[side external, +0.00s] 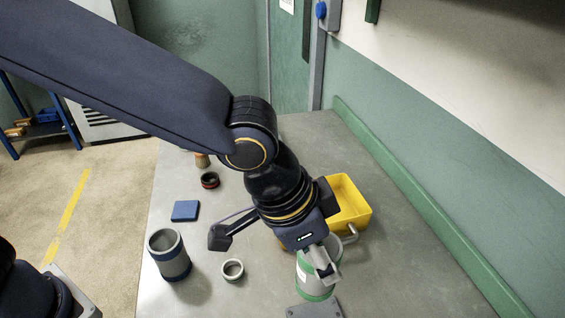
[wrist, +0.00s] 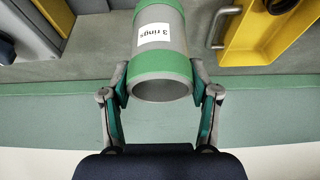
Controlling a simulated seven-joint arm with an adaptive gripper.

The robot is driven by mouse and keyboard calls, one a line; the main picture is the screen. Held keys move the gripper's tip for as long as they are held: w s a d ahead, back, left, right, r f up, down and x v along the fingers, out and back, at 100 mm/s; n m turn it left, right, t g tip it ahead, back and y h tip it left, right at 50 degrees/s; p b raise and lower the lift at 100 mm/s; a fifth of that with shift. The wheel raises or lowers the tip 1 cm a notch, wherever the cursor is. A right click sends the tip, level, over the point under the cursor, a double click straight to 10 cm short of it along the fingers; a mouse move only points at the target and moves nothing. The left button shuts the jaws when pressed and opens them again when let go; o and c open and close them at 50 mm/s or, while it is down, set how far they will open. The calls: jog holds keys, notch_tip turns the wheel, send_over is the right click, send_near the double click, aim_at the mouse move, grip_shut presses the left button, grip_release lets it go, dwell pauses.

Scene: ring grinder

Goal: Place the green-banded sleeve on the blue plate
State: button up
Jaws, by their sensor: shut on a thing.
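The green-banded sleeve (side external: 304,272) is a grey tube with green bands and a white label reading "3 rings", clear in the wrist view (wrist: 158,50). My gripper (side external: 322,262) is shut on it, with one finger on each side near the green band at its open end in the wrist view (wrist: 160,82). I cannot tell whether the sleeve touches the table. The blue plate (side external: 185,211) is a small flat square lying bare on the table, to the left of my gripper in the side view.
A blue-banded sleeve (side external: 170,256) stands in front of the plate. A small grey ring (side external: 232,269) and a black-and-red ring (side external: 209,181) lie nearby. A yellow bin (side external: 352,205) is behind my gripper. A grey metal piece (side external: 312,311) lies at the front edge of view.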

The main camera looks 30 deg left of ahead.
jog(key=s+a+r+n+y, duration=0.1)
jog(key=s+a+n+y, duration=0.5)
jog(key=a, duration=1.3)
jog(key=s+a+r+n, duration=0.1)
jog(key=a+n, duration=0.9)
jog(key=a, duration=0.9)
jog(key=shift+t, duration=0.3)
jog(key=shift+w+a+f, duration=0.2)
jog(key=shift+w+f, duration=3)
jog(key=shift+w, duration=0.25)
jog(key=shift+w+a+f, duration=0.2)
jog(key=shift+w+f, duration=2.95)
jog(key=shift+w, duration=0.25)
jog(key=shift+f, duration=0.15)
jog(key=o, duration=1.4)
